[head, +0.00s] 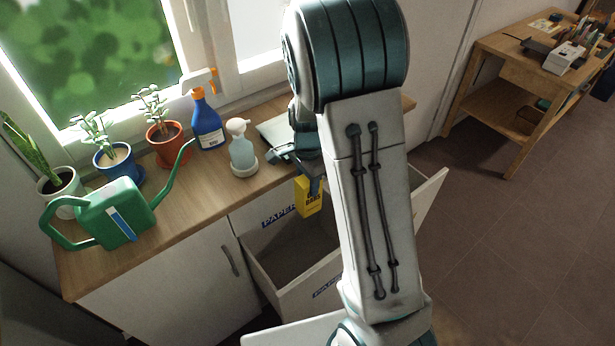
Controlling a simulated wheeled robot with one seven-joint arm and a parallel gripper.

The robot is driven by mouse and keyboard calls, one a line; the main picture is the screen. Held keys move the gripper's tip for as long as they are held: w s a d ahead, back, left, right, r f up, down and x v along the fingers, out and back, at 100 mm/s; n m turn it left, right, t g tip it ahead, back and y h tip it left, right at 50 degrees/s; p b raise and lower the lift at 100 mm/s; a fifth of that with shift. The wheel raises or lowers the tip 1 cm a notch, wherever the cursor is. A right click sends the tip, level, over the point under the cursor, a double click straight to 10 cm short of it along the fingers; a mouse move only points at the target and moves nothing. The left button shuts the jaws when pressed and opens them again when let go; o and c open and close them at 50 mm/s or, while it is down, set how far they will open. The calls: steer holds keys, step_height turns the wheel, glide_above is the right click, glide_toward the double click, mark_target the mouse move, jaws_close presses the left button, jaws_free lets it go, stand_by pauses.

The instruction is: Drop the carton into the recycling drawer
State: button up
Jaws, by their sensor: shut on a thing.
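A yellow carton (308,197) with dark lettering hangs over the open drawer (268,262), near its back wall. My gripper (312,182) is shut on the carton's upper end and points down; my arm hides part of it. The drawer is pulled out of the white cabinet below the counter. My arm covers the drawer's right part.
A wooden desk (510,70) stands at the far right. The floor between is clear.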

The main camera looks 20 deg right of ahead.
steer(key=shift+f+b, duration=1.15)
steer(key=shift+f, duration=0.7)
steer(key=o, duration=1.3)
steer(key=shift+r, duration=0.15)
step_height(320, 180, up, 14)
steer(key=shift+f, duration=0.2)
